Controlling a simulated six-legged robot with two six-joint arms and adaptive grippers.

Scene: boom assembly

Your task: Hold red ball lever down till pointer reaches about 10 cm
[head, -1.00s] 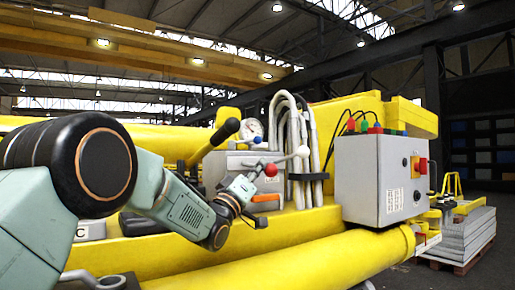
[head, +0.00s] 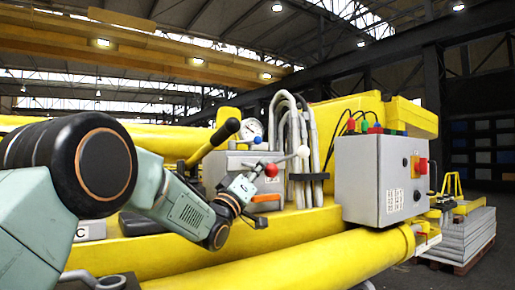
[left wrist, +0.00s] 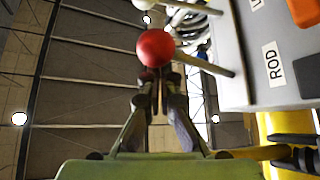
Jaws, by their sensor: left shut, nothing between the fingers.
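The red ball (head: 271,170) is on the end of a lever at the front of the grey valve block (head: 228,166). In the left wrist view the same red ball (left wrist: 155,47) is just beyond the fingertips, with its dark rod running off to the right. My left gripper (head: 254,179) is shut and empty, its tips at or very near the ball. The left gripper (left wrist: 157,78) shows its fingers together in the wrist view; I cannot tell whether they touch the ball. I cannot make out a pointer with a centimetre scale. My right gripper is not in view.
A white ball lever (head: 303,152) is close beside the red one. A round gauge (head: 252,130), a black-handled lever (head: 222,133) and grey hoses (head: 297,140) stand around the block. A grey control box (head: 372,180) is to the right. A yellow boom (head: 300,262) runs below.

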